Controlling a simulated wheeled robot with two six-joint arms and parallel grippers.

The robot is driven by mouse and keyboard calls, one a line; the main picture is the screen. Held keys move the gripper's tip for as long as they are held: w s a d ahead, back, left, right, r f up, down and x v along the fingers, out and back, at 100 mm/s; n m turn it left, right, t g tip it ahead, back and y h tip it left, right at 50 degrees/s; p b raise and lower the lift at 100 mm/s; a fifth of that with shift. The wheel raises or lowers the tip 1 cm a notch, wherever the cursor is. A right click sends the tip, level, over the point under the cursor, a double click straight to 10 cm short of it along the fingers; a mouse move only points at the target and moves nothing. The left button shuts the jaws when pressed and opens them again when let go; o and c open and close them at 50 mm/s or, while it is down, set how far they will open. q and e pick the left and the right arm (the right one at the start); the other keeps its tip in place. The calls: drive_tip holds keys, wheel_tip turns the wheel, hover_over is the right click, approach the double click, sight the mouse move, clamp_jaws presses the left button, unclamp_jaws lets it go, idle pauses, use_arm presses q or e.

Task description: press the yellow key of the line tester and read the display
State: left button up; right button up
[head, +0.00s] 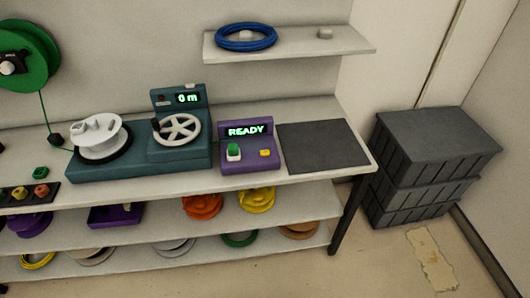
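The line tester (262,163) is a purple box on the workbench, right of the teal winding machine. Its display (246,131) reads "READY" in green letters. The yellow key (265,153) is on the right of its sloped front. A larger green key (233,151) sits to the left of it. Nothing touches the tester. Neither of my grippers is in the head view.
The teal winder (120,170) with a white spool and crank wheel stands left of the tester; its display reads "0 m". A dark mat (322,146) lies bare to the right. A shelf (350,48) hangs above. Grey crates (425,165) stand on the floor at right.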

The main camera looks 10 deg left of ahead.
use_arm(q)
clamp_jaws()
idle(1.4)
